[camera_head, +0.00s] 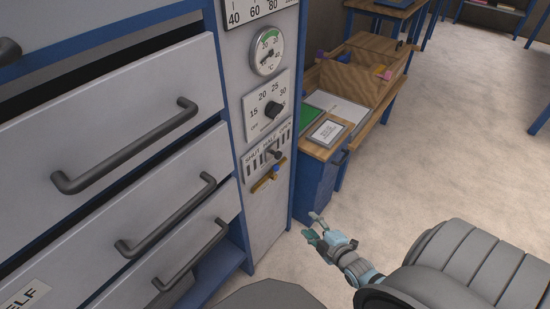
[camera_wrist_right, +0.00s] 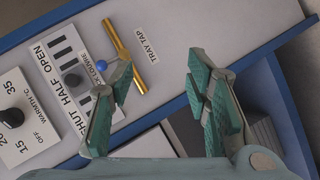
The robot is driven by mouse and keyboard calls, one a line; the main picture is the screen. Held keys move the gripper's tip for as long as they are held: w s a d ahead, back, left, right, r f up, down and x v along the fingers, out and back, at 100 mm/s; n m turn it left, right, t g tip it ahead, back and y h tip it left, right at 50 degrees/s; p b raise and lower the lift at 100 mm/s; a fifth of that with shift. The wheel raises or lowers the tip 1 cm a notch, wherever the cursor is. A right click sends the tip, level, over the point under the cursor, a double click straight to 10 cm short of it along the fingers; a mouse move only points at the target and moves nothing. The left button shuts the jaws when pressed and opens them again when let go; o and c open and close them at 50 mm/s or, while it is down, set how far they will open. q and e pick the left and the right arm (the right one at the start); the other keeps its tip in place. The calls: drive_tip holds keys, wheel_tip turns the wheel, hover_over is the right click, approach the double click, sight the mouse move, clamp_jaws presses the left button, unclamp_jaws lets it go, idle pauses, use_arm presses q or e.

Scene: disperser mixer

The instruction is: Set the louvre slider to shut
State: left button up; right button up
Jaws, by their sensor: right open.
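The louvre slider (camera_head: 274,153) is a small dark knob on a light panel marked SHUT, HALF and OPEN, low on the cabinet's narrow front. It sits near HALF. In the right wrist view the dark slider knob (camera_wrist_right: 73,80) shows beside the word HALF, close to one finger. My right gripper (camera_head: 313,227) is open and empty, below and to the right of the panel in the head view. In the right wrist view its teal fingers (camera_wrist_right: 160,85) are spread apart. The near finger hides part of the panel and the SHUT end. My left gripper is not in view.
A brass tray tap (camera_head: 267,178) with a blue knob is just below the slider; it also shows in the wrist view (camera_wrist_right: 125,50). A warmth dial (camera_head: 273,110) is above. Drawer handles (camera_head: 125,148) stick out at left. A wooden bench (camera_head: 318,150) stands to the right.

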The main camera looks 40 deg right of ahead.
sight(280, 157)
drive_tip(key=w+r+n+t, duration=0.5)
drive_tip(key=w+r, duration=0.2)
drive_tip(key=r, duration=0.6)
drive_tip(key=shift+y, duration=0.3)
drive_tip(key=w+b, duration=0.2)
drive_tip(key=w, duration=0.2)
drive_tip(key=w+d+b, duration=0.1)
drive_tip(key=w+b, duration=0.2)
drive_tip(key=w, duration=0.2)
drive_tip(key=w+d+b, duration=0.1)
drive_tip(key=w+b, duration=0.2)
drive_tip(key=w, duration=0.1)
drive_tip(key=shift+w+f, duration=0.15)
drive_tip(key=shift+c, duration=0.3)
clamp_jaws()
